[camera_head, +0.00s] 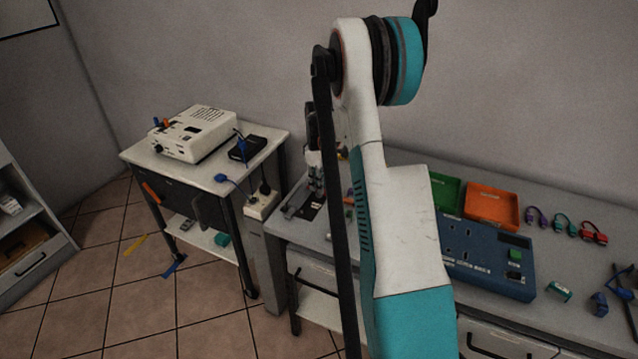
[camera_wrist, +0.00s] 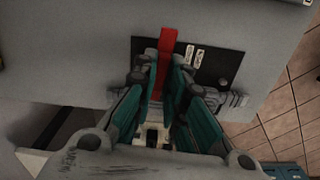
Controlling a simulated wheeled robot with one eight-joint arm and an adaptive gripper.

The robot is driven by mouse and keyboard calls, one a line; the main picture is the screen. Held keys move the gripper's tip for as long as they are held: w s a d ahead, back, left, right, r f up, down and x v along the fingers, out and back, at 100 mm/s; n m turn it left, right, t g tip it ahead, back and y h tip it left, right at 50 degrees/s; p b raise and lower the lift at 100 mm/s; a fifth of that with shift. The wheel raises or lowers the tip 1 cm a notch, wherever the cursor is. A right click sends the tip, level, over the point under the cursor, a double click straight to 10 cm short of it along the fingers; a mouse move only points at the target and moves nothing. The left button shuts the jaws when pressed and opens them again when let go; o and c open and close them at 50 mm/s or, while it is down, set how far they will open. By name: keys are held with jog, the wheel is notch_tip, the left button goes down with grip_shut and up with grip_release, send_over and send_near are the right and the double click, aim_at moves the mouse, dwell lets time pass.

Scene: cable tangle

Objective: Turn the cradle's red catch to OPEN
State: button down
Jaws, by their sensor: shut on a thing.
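The red catch (camera_wrist: 168,42) is a flat red bar over a black plate (camera_wrist: 219,62) in the wrist view. My gripper (camera_wrist: 163,68) has its two fingers on either side of the bar and is shut on it. The bar's far end sticks out beyond the fingertips, pointing up in the picture. Two small pale labels (camera_wrist: 194,56) lie just right of the bar; their words are too small to read. In the head view my gripper (camera_head: 315,186) points down at the bench's left end, over the dark plate (camera_head: 302,211). The catch is hidden there.
A side table (camera_head: 171,165) with a white device (camera_head: 194,133) and a black box (camera_head: 247,148) stands left of the bench. A power strip (camera_head: 262,203) is close to my gripper. Right of my arm are a green tray, an orange tray (camera_head: 491,204) and a blue panel (camera_head: 485,262).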

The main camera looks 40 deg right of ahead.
jog(key=m, duration=0.8)
jog(key=shift+m+p, duration=0.4)
jog(key=m, duration=0.4)
jog(key=shift+m, duration=2.2)
jog(key=c, duration=1.6)
grip_release()
jog(key=shift+c, duration=0.2)
jog(key=shift+r, duration=0.1)
notch_tip(320, 180, up, 12)
